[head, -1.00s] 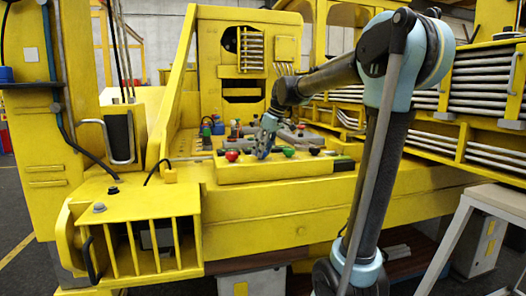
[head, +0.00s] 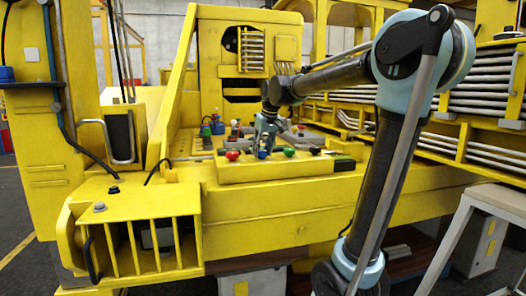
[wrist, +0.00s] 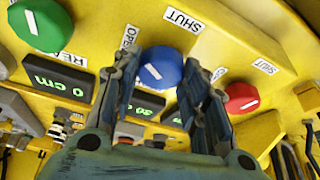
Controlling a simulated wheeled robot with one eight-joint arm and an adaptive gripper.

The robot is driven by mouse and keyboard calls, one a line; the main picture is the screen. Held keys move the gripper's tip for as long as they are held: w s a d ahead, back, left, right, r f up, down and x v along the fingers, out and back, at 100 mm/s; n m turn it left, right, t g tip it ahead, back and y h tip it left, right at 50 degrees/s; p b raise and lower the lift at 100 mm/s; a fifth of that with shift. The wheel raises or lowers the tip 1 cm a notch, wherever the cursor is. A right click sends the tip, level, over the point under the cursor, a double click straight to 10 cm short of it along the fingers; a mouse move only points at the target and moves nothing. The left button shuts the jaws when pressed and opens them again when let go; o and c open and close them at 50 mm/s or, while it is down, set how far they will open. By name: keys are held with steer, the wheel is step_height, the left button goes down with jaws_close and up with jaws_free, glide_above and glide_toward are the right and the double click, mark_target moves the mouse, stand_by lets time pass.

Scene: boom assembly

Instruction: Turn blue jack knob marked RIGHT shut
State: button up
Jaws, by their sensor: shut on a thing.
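The blue knob (wrist: 163,68) sits on the yellow panel, between the two fingers of my gripper (wrist: 164,78) in the wrist view. The gripper is shut on its sides. A slanted white line marks the knob's face. A SHUT label (wrist: 186,20) lies above it and an OPEN label (wrist: 130,38) to its left, by the left finger. The fingers partly cover a green-lit display (wrist: 148,103) below. No RIGHT marking is readable. In the head view my gripper (head: 264,146) reaches down to the blue knob (head: 262,154) on the panel.
A green knob (wrist: 40,24) with its display (wrist: 58,80) is at the upper left of the wrist view. A red knob (wrist: 241,98) is close to the right finger. More small controls crowd the panel behind the knobs in the head view.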

steer(key=m+h, duration=0.1)
steer(key=m, duration=0.1)
steer(key=m+h, duration=0.1)
steer(key=m, duration=0.2)
steer(key=shift+w+a+m+t, duration=0.1)
steer(key=shift+a+m+t, duration=0.05)
steer(key=shift+m+t, duration=0.15)
steer(key=m+h, duration=0.2)
steer(key=m, duration=0.3)
steer(key=shift+a+m, duration=0.15)
steer(key=shift+m, duration=0.25)
steer(key=shift+g, duration=0.4)
steer(key=o, duration=1.1)
steer(key=shift+c, duration=0.2)
steer(key=shift+r, duration=0.1)
steer(key=v, duration=1.1)
steer(key=shift+a+r, duration=0.25)
